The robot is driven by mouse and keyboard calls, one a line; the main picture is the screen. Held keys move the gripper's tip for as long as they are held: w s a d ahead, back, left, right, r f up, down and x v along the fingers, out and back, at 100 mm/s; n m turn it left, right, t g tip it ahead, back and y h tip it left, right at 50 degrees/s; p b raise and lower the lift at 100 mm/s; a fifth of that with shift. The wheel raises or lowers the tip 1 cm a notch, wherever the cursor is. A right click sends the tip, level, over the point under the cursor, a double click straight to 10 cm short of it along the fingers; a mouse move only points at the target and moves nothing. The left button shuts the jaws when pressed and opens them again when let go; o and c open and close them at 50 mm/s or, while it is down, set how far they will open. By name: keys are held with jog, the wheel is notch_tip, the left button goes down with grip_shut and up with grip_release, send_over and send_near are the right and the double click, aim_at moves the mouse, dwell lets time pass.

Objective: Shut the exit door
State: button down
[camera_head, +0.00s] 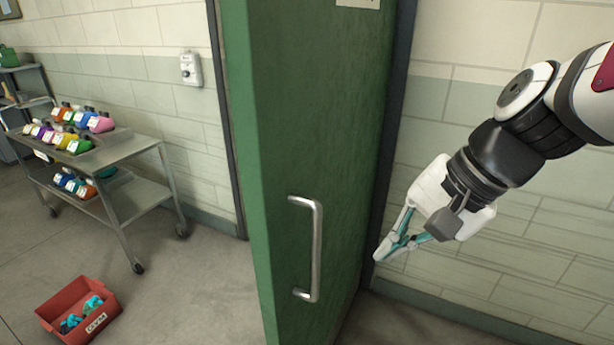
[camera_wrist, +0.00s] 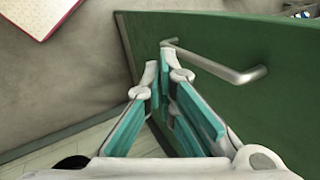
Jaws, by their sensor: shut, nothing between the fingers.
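The green exit door (camera_head: 335,130) stands ajar in the head view, its thick edge turned toward me on the left. A silver bar handle (camera_head: 318,250) is fixed to its face. My gripper (camera_head: 384,254) is to the right of the handle, in front of the door's right side and the dark frame. It is shut with nothing in it.
A metal cart (camera_head: 130,150) with several colourful bottles stands at the left. A red bin (camera_head: 48,318) sits on the floor at lower left. A white box (camera_head: 190,70) is on the wall left of the door. Floor between cart and door is clear.

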jog(key=w+d+f+m+t+y, duration=0.2)
jog(key=w+d+f+m+y, duration=0.1)
jog(key=w+f+m, duration=1.4)
jog(key=w+a+f, duration=0.5)
jog(key=w+a, duration=0.1)
jog(key=a, duration=0.3)
jog(key=shift+a+n+p, duration=0.15)
jog(key=shift+n+p, duration=0.25)
jog(key=shift+p, duration=0.05)
jog(key=shift+w+a+f, duration=0.1)
